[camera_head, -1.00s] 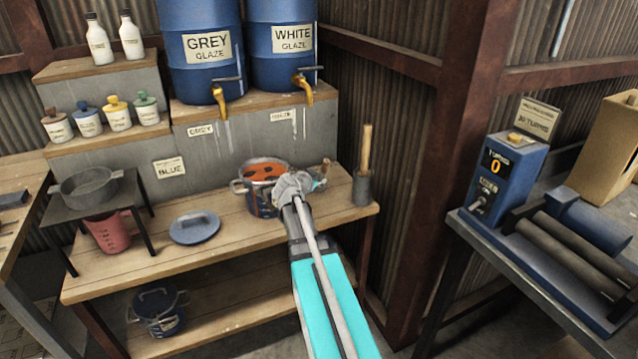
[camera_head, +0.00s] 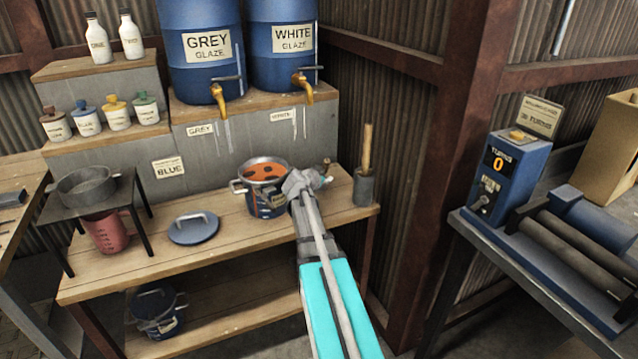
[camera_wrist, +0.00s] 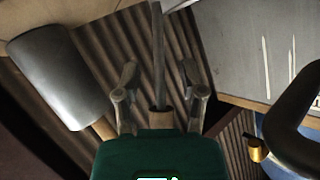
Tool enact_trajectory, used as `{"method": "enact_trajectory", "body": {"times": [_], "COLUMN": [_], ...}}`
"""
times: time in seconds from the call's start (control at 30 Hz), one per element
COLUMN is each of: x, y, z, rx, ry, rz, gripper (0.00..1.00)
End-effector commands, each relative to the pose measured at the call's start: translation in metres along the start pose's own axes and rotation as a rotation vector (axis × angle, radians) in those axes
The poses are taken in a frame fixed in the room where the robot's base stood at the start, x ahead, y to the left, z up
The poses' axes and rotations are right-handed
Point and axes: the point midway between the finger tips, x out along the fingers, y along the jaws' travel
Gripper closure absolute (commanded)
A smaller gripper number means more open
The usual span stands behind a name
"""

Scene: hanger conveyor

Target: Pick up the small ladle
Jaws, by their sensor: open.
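In the wrist view, a thin metal shaft with a wooden end, which looks like the small ladle (camera_wrist: 158,60), stands between the two fingers of my gripper (camera_wrist: 159,75). The fingers are spread, with a gap on each side of the shaft. The ladle's bowl cannot be made out. In the head view, my gripper (camera_head: 320,180) is just right of the pot with orange contents (camera_head: 268,200). A small brown piece (camera_head: 326,164) shows just behind the gripper, perhaps the ladle's handle; my wrist hides the rest.
A grey cylinder (camera_head: 364,188) holding a wooden stick stands close on the right; it also shows in the wrist view (camera_wrist: 60,75). A dark pot handle (camera_wrist: 295,115) is near at right there. A blue lid (camera_head: 193,230) lies left of the pot. Glaze barrels (camera_head: 200,60) stand behind.

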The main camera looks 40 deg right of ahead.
Motion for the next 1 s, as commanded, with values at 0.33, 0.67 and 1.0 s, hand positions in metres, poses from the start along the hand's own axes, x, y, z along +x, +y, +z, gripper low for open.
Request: {"method": "enact_trajectory", "body": {"times": [0.33, 0.67, 1.0], "x": [0.0001, 0.0001, -0.0014], "y": [0.0001, 0.0001, -0.0014], "z": [-0.0001, -0.0002, -0.0038], "rx": [0.000, 0.000, 0.000], "ry": [0.000, 0.000, 0.000], "rz": [0.000, 0.000, 0.000], "gripper": [0.98, 1.00, 1.00]}}
